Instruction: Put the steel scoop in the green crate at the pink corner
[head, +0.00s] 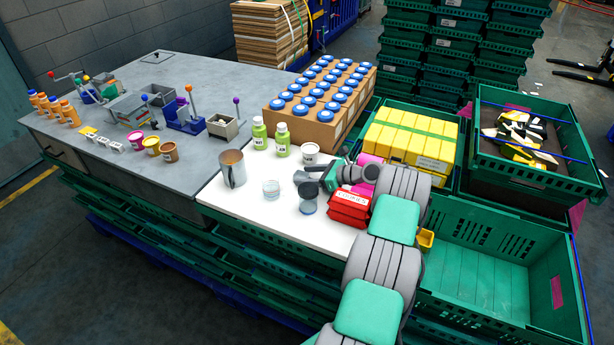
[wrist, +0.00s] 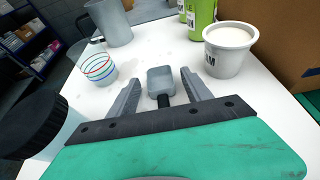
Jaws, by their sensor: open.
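The steel scoop (wrist: 161,79) lies on the white tabletop in the wrist view, its small grey bowl pointing away from me and its dark handle toward my palm. My gripper (wrist: 160,76) is open, with one finger on each side of the scoop and visible gaps between. In the head view my gripper (head: 304,180) is low over the white table; I cannot make out the scoop clearly there. An empty green crate (head: 480,304) at the lower right has a pink patch (head: 556,292) on its right inner wall.
Near the gripper stand a clear cup (head: 271,189), a dark-lidded jar (head: 308,203), a white tub (head: 310,153), a metal jug (head: 232,168) and green bottles (head: 282,139). Red packs (head: 348,208) lie beside my arm. A crate of yellow packs (head: 410,135) and another filled crate (head: 560,178) stand behind.

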